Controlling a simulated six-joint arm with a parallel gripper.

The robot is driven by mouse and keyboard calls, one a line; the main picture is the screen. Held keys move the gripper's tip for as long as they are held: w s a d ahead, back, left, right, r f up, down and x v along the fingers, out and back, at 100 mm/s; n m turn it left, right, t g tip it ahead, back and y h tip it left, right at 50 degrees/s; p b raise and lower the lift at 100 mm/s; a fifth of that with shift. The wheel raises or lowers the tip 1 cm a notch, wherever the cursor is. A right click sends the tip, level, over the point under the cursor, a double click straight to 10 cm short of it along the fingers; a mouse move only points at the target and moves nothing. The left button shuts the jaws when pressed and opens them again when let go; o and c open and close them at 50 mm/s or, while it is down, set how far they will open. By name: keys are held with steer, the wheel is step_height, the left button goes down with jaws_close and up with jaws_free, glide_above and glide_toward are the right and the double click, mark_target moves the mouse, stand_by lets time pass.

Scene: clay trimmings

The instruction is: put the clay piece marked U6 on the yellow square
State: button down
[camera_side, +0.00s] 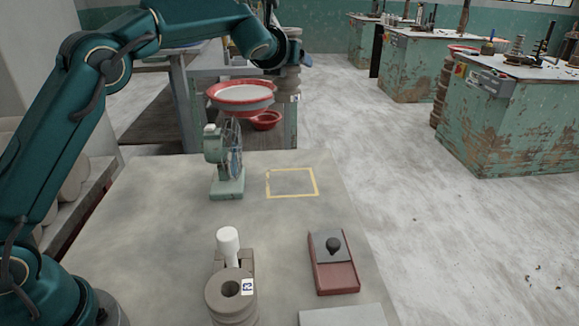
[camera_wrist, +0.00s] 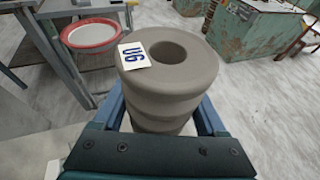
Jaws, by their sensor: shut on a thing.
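The clay piece marked U6 (camera_wrist: 185,75) is a grey-brown ringed cylinder with a hole in its top and a white tag. It fills the middle of the wrist view, between the blue fingers of my gripper (camera_wrist: 160,112), which is shut on it. In the side view my gripper (camera_side: 296,58) holds the clay piece (camera_side: 288,82) high, beyond the far end of the table in the picture. The yellow square (camera_side: 291,196) is a taped outline on the grey tabletop, below the held piece in the picture. The square is empty.
A green fan (camera_side: 228,165) stands just left of the square. The tabletop left of these is clear.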

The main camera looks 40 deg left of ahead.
glide_above(294, 177)
steer(key=f, duration=2.1)
steer(key=shift+w+a+f, duration=0.2)
steer(key=shift+w, duration=0.05)
steer(key=shift+f, duration=0.1)
jaws_free()
steer(key=shift+f, duration=0.15)
steer(key=shift+s, duration=0.1)
steer(key=shift+s+d+r, duration=0.15)
steer(key=shift+s+r, duration=0.05)
steer(key=shift+r, duration=0.05)
steer(key=v, duration=1.1)
steer(key=shift+s, duration=0.2)
